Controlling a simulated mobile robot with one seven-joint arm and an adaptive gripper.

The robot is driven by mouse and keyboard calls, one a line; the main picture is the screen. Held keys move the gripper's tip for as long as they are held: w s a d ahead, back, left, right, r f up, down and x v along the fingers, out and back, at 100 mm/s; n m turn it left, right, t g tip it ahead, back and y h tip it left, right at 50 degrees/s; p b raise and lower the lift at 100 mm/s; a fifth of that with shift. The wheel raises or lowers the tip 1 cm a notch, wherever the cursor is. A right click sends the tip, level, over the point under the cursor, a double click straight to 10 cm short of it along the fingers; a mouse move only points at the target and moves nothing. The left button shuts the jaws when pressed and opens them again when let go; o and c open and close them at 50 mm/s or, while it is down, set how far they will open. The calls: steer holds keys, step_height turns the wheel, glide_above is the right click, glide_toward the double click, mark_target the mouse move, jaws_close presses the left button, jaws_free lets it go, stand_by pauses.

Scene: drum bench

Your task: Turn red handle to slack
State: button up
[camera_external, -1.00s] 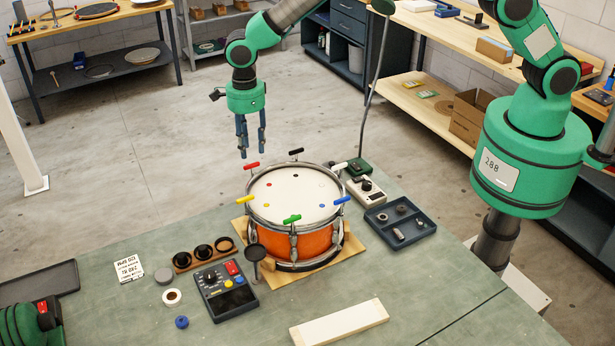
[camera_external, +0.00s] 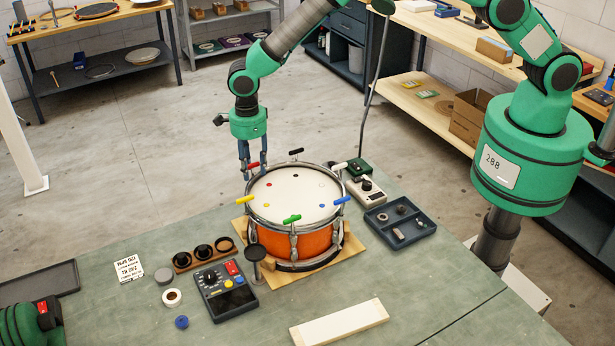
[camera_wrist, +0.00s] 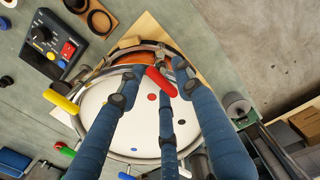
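The red handle (camera_external: 253,166) sits at the far-left rim of the orange drum (camera_external: 292,242). My gripper (camera_external: 252,168) is right over it, fingers pointing down. In the wrist view the red handle (camera_wrist: 161,82) lies between the spread blue fingers of my gripper (camera_wrist: 154,80). A gap shows on its left side; whether a finger touches it I cannot tell. The fingers are apart, so the gripper is open. The drum's white head (camera_external: 300,196) has coloured dots.
Yellow (camera_external: 244,199), green (camera_external: 292,219), blue (camera_external: 342,200), white (camera_external: 340,167) and black (camera_external: 296,151) handles ring the drum rim. A control box (camera_external: 224,290) and a dark parts tray (camera_external: 400,222) flank the drum. The floor behind the drum is free.

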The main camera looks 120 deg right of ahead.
jaws_close()
steer(key=shift+n+b, duration=0.3)
